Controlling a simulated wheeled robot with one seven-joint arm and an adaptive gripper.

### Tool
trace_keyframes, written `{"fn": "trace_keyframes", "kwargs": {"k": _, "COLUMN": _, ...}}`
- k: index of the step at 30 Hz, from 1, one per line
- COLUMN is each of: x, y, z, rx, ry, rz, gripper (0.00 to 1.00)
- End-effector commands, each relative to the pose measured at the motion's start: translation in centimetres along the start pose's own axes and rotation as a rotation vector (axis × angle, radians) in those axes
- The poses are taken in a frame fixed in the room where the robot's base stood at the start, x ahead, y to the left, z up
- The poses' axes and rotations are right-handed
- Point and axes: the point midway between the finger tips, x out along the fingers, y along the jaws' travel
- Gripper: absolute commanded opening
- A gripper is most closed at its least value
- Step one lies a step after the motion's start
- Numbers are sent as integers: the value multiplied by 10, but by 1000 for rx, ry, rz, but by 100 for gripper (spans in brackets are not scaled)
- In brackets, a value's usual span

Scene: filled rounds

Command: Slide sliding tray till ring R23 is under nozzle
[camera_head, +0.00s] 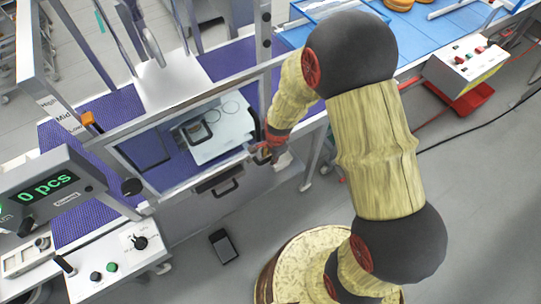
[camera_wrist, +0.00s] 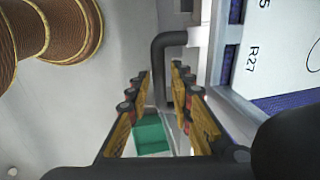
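The white sliding tray (camera_head: 222,143) lies over the blue mat in the frame in the head view, with dark ring outlines on it. Its edge shows at the right of the wrist view (camera_wrist: 285,55), with the label R27 and part of a circle. I cannot read R23 or clearly make out the nozzle. My gripper (camera_head: 262,153) is at the tray's right end. In the wrist view its fingers (camera_wrist: 160,100) are apart. A dark bent handle (camera_wrist: 170,39) runs between them, with a gap on each side. A green block (camera_wrist: 152,138) shows low between the fingers.
A counter reading 0 pcs (camera_head: 48,190) and a button panel (camera_head: 120,255) stand at the left. A control box (camera_head: 465,55) stands at the upper right. The grey floor in front is mostly clear.

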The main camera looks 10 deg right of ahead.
Motion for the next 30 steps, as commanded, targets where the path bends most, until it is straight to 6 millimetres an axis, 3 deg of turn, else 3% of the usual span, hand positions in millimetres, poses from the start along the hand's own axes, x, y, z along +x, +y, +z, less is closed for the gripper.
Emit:
{"fn": "trace_keyframes", "kwargs": {"k": 4, "x": 0, "y": 0, "z": 0, "rx": 0, "ry": 0, "rz": 0, "gripper": 32}}
{"fn": "trace_keyframes", "kwargs": {"k": 16, "x": -8, "y": -1, "z": 0, "rx": 0, "ry": 0, "rz": -2, "gripper": 32}}
{"fn": "trace_keyframes", "kwargs": {"k": 30, "x": -95, "y": -1, "z": 0, "rx": 0, "ry": 1, "rz": -3, "gripper": 32}}
